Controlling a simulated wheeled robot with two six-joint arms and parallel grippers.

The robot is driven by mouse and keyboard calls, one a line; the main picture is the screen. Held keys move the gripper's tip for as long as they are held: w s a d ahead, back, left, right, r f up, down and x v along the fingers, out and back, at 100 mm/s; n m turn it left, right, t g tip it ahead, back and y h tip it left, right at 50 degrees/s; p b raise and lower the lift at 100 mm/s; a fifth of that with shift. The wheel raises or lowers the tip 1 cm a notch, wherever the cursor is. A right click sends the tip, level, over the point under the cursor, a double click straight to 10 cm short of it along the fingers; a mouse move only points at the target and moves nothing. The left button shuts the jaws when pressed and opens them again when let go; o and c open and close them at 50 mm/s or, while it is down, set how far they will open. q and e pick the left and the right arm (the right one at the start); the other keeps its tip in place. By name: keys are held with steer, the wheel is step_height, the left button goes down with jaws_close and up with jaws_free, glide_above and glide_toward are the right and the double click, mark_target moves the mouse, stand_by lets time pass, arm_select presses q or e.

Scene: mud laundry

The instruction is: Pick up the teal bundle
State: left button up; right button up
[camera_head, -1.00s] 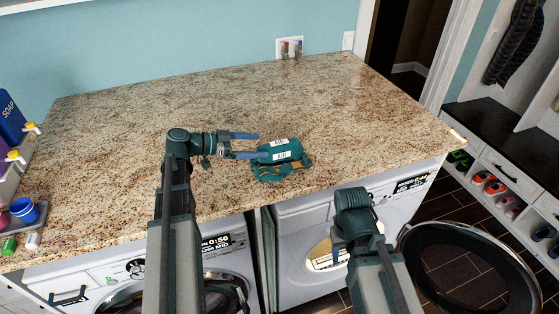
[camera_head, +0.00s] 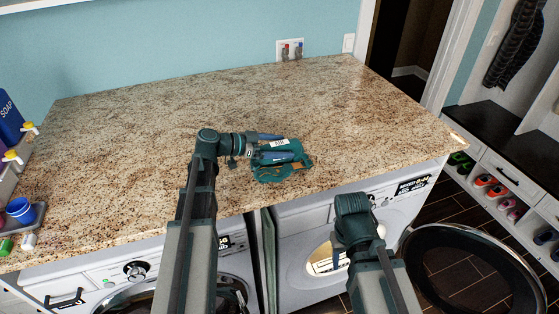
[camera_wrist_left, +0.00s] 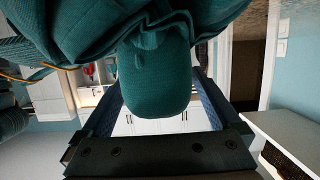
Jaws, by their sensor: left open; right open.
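The teal bundle (camera_head: 291,170) lies on the granite counter near its front edge, a folded teal cloth with a rolled part, a white label and some orange-brown marks. My left gripper (camera_head: 276,147) reaches it from the left, open, with one finger on each side of the rolled part. In the left wrist view the teal roll (camera_wrist_left: 155,75) fills the space between the two blue fingers; whether they touch it is unclear. My right gripper (camera_head: 340,247) hangs low in front of the washers, away from the bundle, open; its fingertips are partly hidden by its arm.
The granite counter (camera_head: 130,140) is clear around the bundle. Soap bottles (camera_head: 10,120) and a tray (camera_head: 30,219) with small containers stand at the far left. A round washer door (camera_head: 470,270) hangs open at lower right. A shoe shelf (camera_head: 500,180) is beyond.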

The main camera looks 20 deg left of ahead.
arm_select(q)
jaws_close()
stand_by(0.4)
steer(key=shift+r, duration=0.2)
arm_select(e)
steer(key=shift+r, duration=0.15)
